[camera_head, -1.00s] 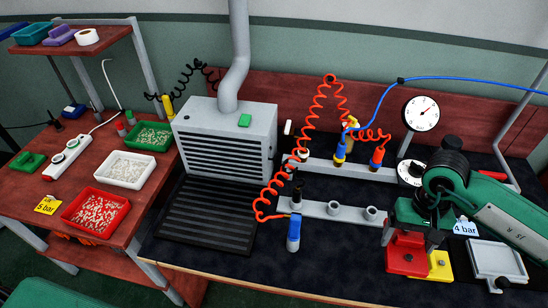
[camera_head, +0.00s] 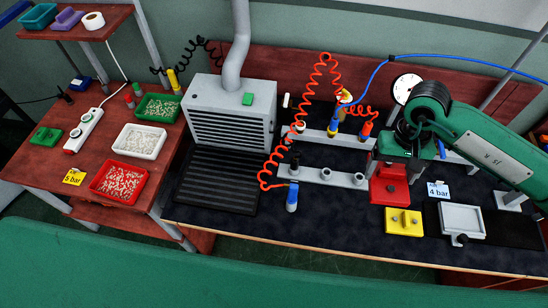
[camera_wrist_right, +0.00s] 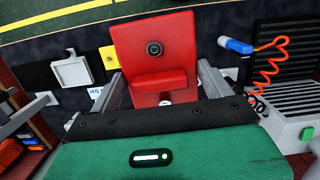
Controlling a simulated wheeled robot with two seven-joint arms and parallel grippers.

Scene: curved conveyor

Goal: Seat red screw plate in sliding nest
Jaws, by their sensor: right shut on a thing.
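The red screw plate (camera_head: 388,188) is in my right gripper (camera_head: 400,155), behind the yellow plate. In the right wrist view the red plate (camera_wrist_right: 153,50) shows a dark round screw and a raised red block between the two grey fingers (camera_wrist_right: 155,88). Whether it hangs clear of the bench is hard to tell. The sliding nest (camera_head: 443,218), a light grey square frame with a dark knob at its front, is to the right of the plate and is empty. It also shows in the right wrist view (camera_wrist_right: 58,76). My left gripper is not in view.
A yellow plate (camera_head: 403,229) lies left of the nest. Grey rails with sockets (camera_head: 312,174), a blue-handled tool (camera_head: 292,198) and a coiled red hose (camera_head: 271,160) are further left. A 4 bar card (camera_head: 438,190) stands behind the nest. Dark bench in front is clear.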

